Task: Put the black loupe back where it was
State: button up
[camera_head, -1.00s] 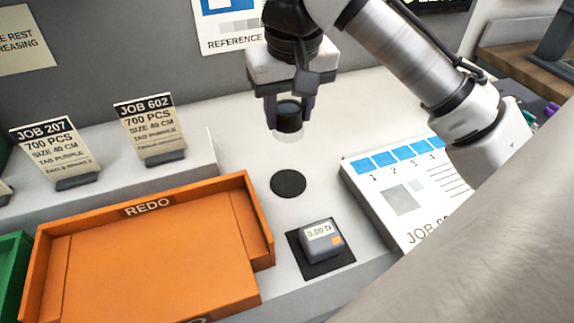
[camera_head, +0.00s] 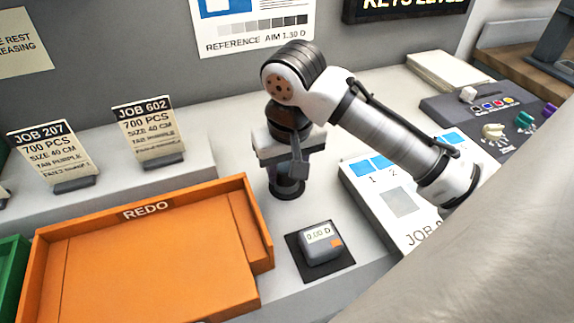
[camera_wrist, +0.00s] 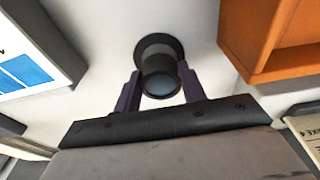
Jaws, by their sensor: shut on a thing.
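The black loupe (camera_wrist: 162,74) is between the two purple fingers of my gripper (camera_wrist: 161,88) in the wrist view, its round lens facing the camera. My gripper is shut on it. I cannot tell whether the loupe's base touches the pad.
The orange REDO tray (camera_head: 262,232) stands close to the left of my gripper. A small grey meter (camera_head: 320,246) sits on a black square mat in front. A white job sheet board (camera_head: 374,206) lies to the right. Job cards (camera_head: 148,130) stand at the back left.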

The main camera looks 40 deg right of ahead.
aim_at(290, 186)
jog(key=o, duration=1)
notch_tip(290, 186, up, 12)
jog(key=s, duration=0.1)
jog(key=shift+s+a, duration=0.3)
jog(key=shift+s, duration=0.05)
